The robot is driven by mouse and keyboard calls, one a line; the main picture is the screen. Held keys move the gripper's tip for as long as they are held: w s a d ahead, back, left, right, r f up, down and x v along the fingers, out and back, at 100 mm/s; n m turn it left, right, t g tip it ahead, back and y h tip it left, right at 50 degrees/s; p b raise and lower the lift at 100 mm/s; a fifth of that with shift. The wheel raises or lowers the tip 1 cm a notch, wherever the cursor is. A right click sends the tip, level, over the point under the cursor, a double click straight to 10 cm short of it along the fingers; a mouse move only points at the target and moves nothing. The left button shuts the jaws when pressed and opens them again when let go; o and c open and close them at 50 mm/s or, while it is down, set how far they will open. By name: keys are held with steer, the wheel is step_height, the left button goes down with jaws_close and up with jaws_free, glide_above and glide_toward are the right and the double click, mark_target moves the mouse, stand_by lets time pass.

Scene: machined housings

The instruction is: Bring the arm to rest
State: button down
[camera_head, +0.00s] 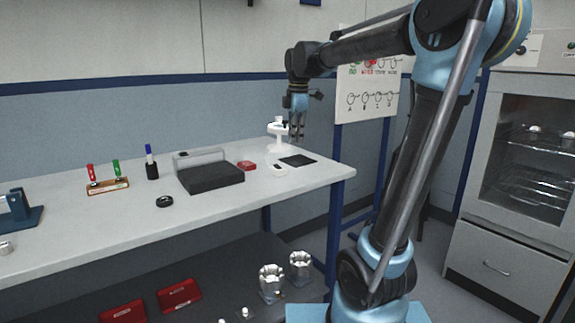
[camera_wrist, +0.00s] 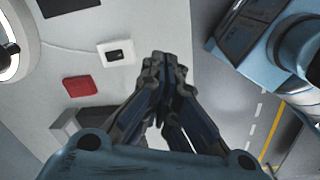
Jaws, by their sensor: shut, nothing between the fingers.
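My gripper (camera_head: 297,131) hangs at the end of my raised arm, pointing down above the right end of the white workbench (camera_head: 120,218). In the wrist view my gripper (camera_wrist: 163,62) has its fingers together, with nothing between them. In the head view it overlaps the right side of a white stand-like device (camera_head: 276,134). I cannot tell how near the two are. My arm reaches up from the right and bends over toward the bench.
On the bench are a black mat (camera_head: 298,160), a red box (camera_head: 247,165), a dark grey block-like device (camera_head: 210,177), a pen rack (camera_head: 107,186) and a black ring (camera_head: 165,201). Metal housings (camera_head: 271,283) and red cases (camera_head: 179,296) sit on the lower shelf. A glass-door cabinet (camera_head: 490,250) stands right.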

steer(key=s+d+f+m+t, duration=0.1)
steer(key=s+d+f+m, duration=0.8)
steer(key=s+f, duration=0.35)
steer(key=s+d+f+m, duration=0.8)
steer(key=s+f+m, duration=0.3)
steer(key=s+f, duration=0.15)
step_height(320, 180, up, 28)
steer(key=n+y, duration=0.1)
steer(key=n, duration=2.3)
glide_above(272, 168)
steer(key=s+d, duration=0.2)
steer(key=s, duration=0.1)
steer(key=f, duration=0.4)
steer(key=w+f, duration=0.1)
steer(key=f, duration=0.4)
steer(key=w+a+f, duration=0.1)
steer(key=f, duration=0.3)
steer(key=shift+w+a+f, duration=0.1)
steer(key=shift+w+f, duration=0.1)
steer(key=shift+f, duration=0.15)
steer(key=shift+w+a+f+g+h, duration=0.2)
steer(key=shift+w+f+g+h, duration=0.1)
steer(key=shift+f+g, duration=0.1)
steer(key=shift+a, duration=0.15)
